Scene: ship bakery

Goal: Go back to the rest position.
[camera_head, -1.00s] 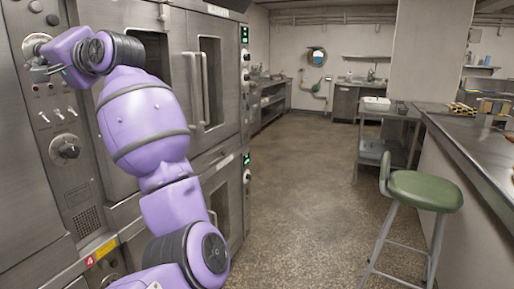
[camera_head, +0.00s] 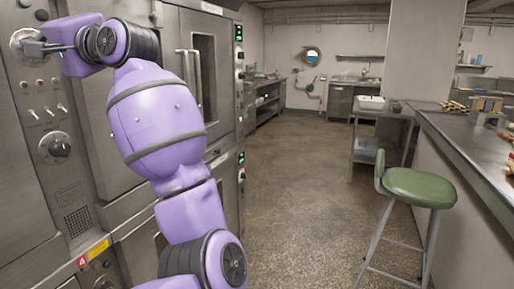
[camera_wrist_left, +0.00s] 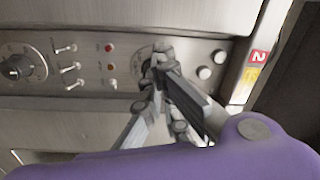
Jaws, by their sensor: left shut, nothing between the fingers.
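My left arm reaches across the oven front. My left gripper (camera_head: 36,46) is in front of a round dial (camera_head: 24,38) at the top left of the head view. In the left wrist view the gripper (camera_wrist_left: 160,58) is shut, with nothing between its fingers. Its tips overlap the round dial, which is partly hidden behind them; I cannot tell whether they touch it. My right gripper is in neither view.
The steel oven panel (camera_head: 88,190) with switches and a lower knob (camera_head: 54,148) is close on the left. A green stool (camera_head: 418,187) stands before the counter (camera_head: 470,150) on the right. The floor (camera_head: 300,170) between is clear.

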